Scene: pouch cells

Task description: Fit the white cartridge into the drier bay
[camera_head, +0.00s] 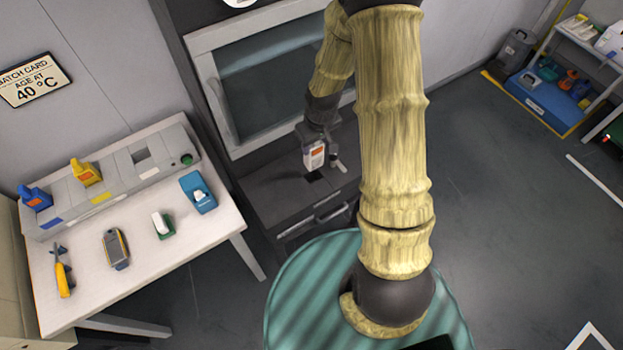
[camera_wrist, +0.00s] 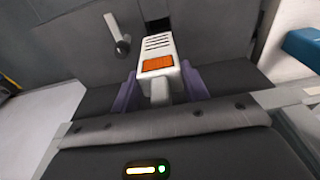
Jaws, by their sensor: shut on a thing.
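The white cartridge (camera_head: 314,156) has an orange label and is held by my gripper (camera_head: 315,138) over the dark ledge (camera_head: 270,196) of the drier. In the wrist view the cartridge (camera_wrist: 157,62) shows a slotted top and an orange patch. The purple fingers of my gripper (camera_wrist: 160,88) are shut on it from both sides. A small dark opening (camera_head: 314,177), seemingly the drier bay, shows in the ledge just below the cartridge. In the wrist view a dark opening (camera_wrist: 157,27) shows just beyond the cartridge. The cartridge appears apart from it; its lower end is hidden there.
A pale lever (camera_head: 338,163) stands on the ledge beside the opening; it also shows in the wrist view (camera_wrist: 118,36). The drier's framed window (camera_head: 270,68) rises behind. A white table (camera_head: 200,232) at left holds a grey rack with blue and yellow cartridges, and tools.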

